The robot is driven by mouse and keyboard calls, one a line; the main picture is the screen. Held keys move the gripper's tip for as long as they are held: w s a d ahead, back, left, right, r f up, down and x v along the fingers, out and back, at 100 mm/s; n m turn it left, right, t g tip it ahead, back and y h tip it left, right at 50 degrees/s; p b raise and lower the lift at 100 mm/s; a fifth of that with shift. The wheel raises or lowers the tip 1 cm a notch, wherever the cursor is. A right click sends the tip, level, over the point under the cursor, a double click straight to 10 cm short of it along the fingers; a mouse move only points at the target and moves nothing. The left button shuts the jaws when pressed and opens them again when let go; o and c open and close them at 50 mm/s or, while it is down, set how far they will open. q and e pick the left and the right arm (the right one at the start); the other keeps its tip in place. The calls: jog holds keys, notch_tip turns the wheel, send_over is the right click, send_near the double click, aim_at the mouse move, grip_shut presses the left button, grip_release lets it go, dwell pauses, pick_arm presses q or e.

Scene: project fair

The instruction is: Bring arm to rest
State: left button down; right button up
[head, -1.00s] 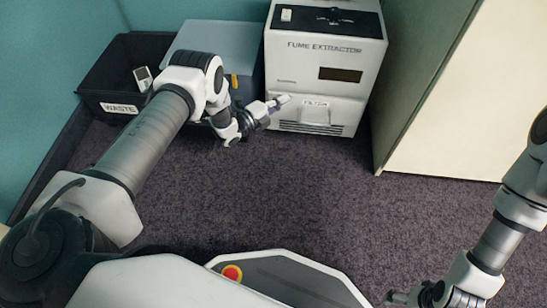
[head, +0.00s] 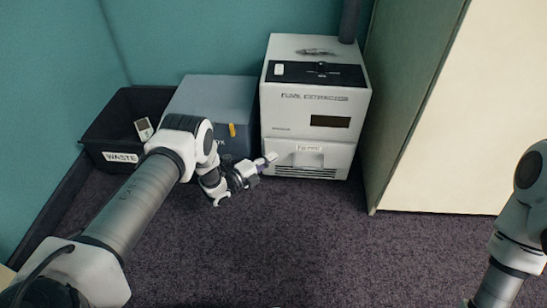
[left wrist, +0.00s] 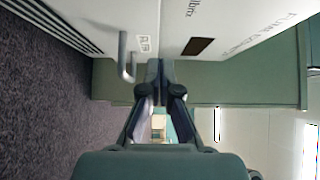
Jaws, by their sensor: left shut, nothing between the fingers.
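My left arm comes in from the left of the head view. Its left gripper (head: 268,160) is in front of the lower left part of the fume extractor (head: 317,122). In the left wrist view the two dark fingers of the left gripper (left wrist: 161,68) are together with nothing between them. The extractor's drawer handle (left wrist: 125,57) shows just beside the fingertips in that view; I cannot tell whether they touch. Part of my right arm (head: 519,230) shows at the right edge of the head view. Its gripper is out of the frame.
A black waste bin (head: 98,138) with a small white device (head: 144,128) in it stands at the left. A blue-grey box (head: 222,98) stands between bin and extractor. A pale panel (head: 450,120) stands at the right. The dark carpet (head: 320,245) in front is clear.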

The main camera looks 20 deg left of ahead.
pick_arm(q)
jog(key=p+v, duration=0.3)
jog(key=v, duration=0.4)
jog(key=w+d+r+n+g+p, duration=0.1)
jog(key=d+r+n+p, duration=0.1)
jog(key=d+r, duration=0.55)
jog(key=s+a+f+n+g+y+p, duration=0.1)
jog(key=s+f+n+g+y, duration=0.15)
jog(key=s+n+g, duration=0.65)
jog(key=s+a+f+n+g+y, duration=0.1)
jog(key=s+a+n+y, duration=0.3)
jog(key=s, duration=1.2)
jog(key=s+d+f+n+g+y+p, duration=0.15)
jog(key=s+n+g, duration=0.35)
jog(key=s+n, duration=0.5)
notch_tip(320, 180, up, 38)
jog(key=s+p, duration=0.2)
jog(key=p, duration=3.5)
jog(key=shift+a+m+y, duration=0.2)
jog(key=shift+m+y, duration=0.2)
